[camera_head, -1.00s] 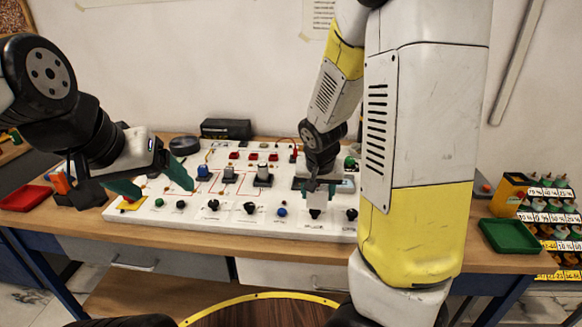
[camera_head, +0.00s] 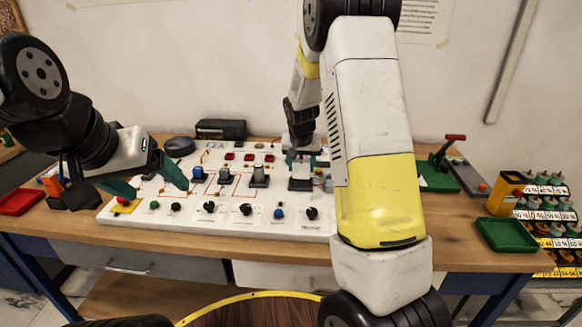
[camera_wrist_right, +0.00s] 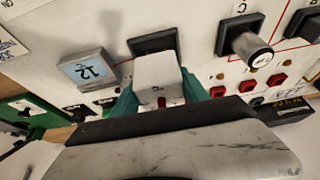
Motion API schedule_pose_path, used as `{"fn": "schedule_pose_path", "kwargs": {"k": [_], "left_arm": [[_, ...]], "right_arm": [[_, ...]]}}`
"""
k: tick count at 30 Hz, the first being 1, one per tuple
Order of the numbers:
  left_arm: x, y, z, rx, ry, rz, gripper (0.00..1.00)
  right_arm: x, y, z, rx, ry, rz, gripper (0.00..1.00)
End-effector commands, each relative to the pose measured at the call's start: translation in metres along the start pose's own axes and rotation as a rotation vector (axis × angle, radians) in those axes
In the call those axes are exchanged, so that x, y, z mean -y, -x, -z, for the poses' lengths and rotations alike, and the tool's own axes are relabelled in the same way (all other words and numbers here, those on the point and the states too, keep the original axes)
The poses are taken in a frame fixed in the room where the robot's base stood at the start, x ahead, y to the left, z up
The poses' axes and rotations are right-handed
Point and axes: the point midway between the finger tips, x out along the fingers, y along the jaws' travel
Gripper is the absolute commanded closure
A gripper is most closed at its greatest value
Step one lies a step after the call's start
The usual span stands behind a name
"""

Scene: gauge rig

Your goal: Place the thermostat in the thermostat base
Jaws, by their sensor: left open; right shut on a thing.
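My right gripper (camera_head: 301,160) is shut on a pale grey-white block, which I take for the thermostat (camera_wrist_right: 157,75); its teal fingers flank the block in the right wrist view. A black square on the white board, apparently the thermostat base (camera_wrist_right: 152,42), shows just past the block. It also shows in the head view (camera_head: 300,184), right below the gripper. The block overlaps the base in the picture; I cannot tell whether they touch. My left gripper (camera_head: 148,183) is open and empty over the left part of the board.
The white board (camera_head: 185,225) carries several knobs, grey and blue switches (camera_head: 198,174) and red parts. A display block marked 12 (camera_wrist_right: 88,68) sits beside the base. A green lever device (camera_head: 436,177), a green tray (camera_head: 506,235) and a red tray (camera_head: 20,202) stand around.

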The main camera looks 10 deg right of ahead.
Motion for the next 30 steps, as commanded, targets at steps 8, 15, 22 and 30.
{"fn": "schedule_pose_path", "kwargs": {"k": [8,15,22,30], "left_arm": [[0.0,0.0,0.0,0.0,0.0,0.0,0.22],[0.0,0.0,0.0,0.0,0.0,0.0,0.22],[0.0,0.0,0.0,0.0,0.0,0.0,0.22],[0.0,0.0,0.0,0.0,0.0,0.0,0.22]], "right_arm": [[0.001,-0.033,-0.012,0.0,0.0,0.0,0.97],[0.001,-0.033,-0.013,-0.001,0.0,0.001,0.97],[0.001,-0.036,-0.014,0.0,0.001,0.0,0.26],[0.001,-0.035,-0.014,0.0,0.001,0.0,0.26]]}}
